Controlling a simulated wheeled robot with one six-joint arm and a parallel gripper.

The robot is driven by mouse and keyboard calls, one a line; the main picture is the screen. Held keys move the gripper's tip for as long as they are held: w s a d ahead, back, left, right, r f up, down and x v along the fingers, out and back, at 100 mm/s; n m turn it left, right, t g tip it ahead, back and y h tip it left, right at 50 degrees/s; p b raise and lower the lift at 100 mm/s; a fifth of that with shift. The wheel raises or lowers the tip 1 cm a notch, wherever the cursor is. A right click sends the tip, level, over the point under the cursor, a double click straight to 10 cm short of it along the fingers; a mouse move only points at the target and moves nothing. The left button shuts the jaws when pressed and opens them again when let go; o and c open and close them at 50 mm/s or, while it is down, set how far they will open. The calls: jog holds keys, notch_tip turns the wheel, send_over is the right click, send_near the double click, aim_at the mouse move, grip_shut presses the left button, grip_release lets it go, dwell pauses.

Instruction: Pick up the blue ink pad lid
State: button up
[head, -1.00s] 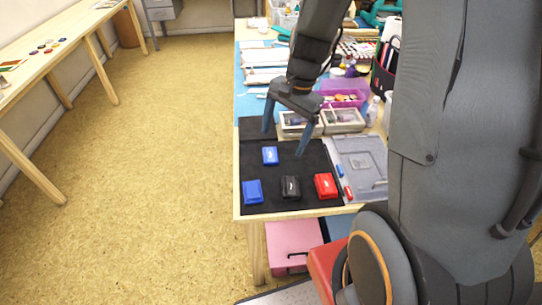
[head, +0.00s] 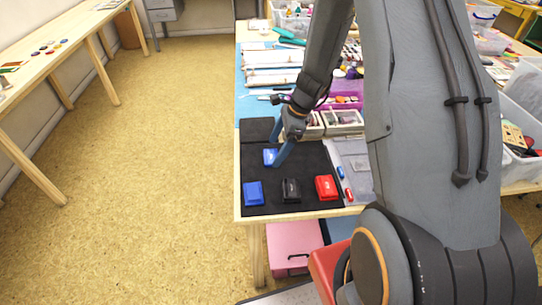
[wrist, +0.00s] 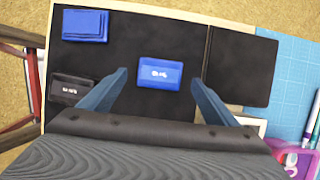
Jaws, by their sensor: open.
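In the head view this blue piece (head: 269,157) is partly hidden by my finger. A second blue piece (head: 253,193) lies at the mat's front left; in the wrist view its top (wrist: 86,25) looks plain and stepped. I cannot tell for certain which is the lid. My gripper (head: 274,152) is open and empty. In the wrist view its fingertips (wrist: 158,79) are on either side of the marked blue piece, apart from it.
A black pad (head: 291,190) and a red pad (head: 326,187) lie along the mat's front. A grey clear-lidded case (head: 355,165) is to the right. Small boxes (head: 342,122) stand behind my gripper. Bare mat surrounds the marked blue piece.

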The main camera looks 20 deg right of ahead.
jog(key=shift+x, duration=1.15)
jog(key=shift+c, duration=0.5)
jog(key=c, duration=1)
jog(key=shift+r, duration=0.15)
